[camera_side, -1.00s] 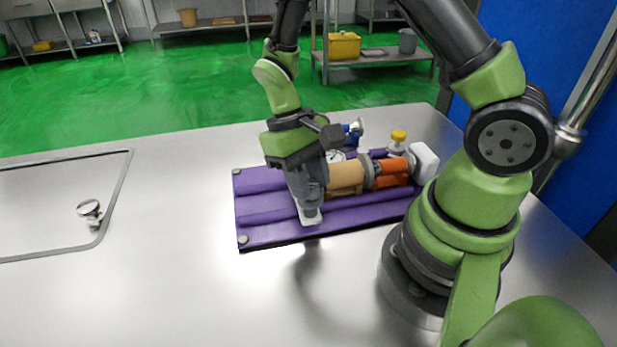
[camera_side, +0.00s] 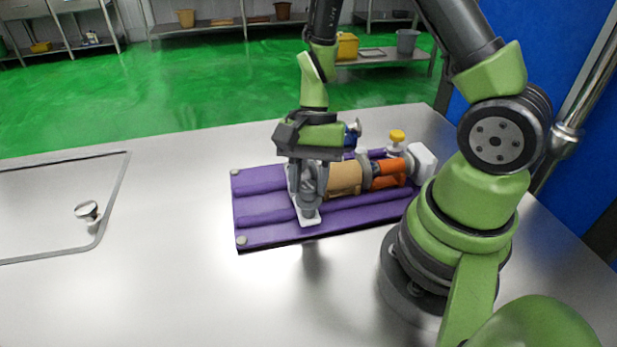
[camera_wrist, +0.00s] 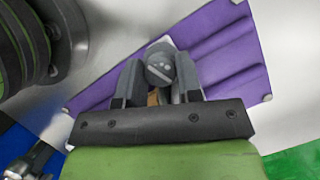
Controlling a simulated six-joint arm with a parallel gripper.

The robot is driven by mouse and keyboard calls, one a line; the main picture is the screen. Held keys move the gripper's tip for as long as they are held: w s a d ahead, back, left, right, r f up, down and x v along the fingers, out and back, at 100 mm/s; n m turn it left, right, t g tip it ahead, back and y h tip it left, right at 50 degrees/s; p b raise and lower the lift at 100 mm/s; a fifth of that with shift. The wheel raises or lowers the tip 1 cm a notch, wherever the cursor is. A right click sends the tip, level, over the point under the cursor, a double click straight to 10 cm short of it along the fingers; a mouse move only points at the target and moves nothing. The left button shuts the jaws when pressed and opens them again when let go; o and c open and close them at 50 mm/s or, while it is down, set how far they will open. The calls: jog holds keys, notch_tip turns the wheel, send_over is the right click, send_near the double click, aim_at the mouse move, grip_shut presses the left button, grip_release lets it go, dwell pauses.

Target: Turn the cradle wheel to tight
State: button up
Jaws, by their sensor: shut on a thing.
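The cradle wheel (camera_wrist: 159,60) is a grey round knob with a light mark on its face. It sits between the two fingers of my gripper (camera_wrist: 157,82) in the wrist view, and the gripper is shut on it. In the side view my gripper (camera_side: 311,184) points down at the left end of the tan and orange fitting and hides most of the wheel. A white cradle foot (camera_side: 309,219) shows just below the fingers. The tan body (camera_side: 345,178) and orange sections (camera_side: 388,175) lie along the purple ridged mat. I cannot read the wheel's tightness.
The purple mat (camera_side: 262,214) lies on a steel table (camera_side: 170,270). A yellow knob (camera_side: 397,136), a blue part (camera_side: 352,134) and a white end piece (camera_side: 422,161) stand close right of my gripper. A hatch with a handle (camera_side: 88,211) is at left. The front table is clear.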

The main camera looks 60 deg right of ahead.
jog(key=m+t, duration=0.1)
jog(key=m, duration=0.3)
jog(key=shift+t, duration=0.3)
dwell(0.5)
jog(key=o, duration=0.9)
jog(key=shift+o, duration=0.2)
jog(key=shift+r, duration=0.1)
jog(key=v, duration=0.9)
jog(key=shift+d+r, duration=0.3)
jog(key=shift+s, duration=0.1)
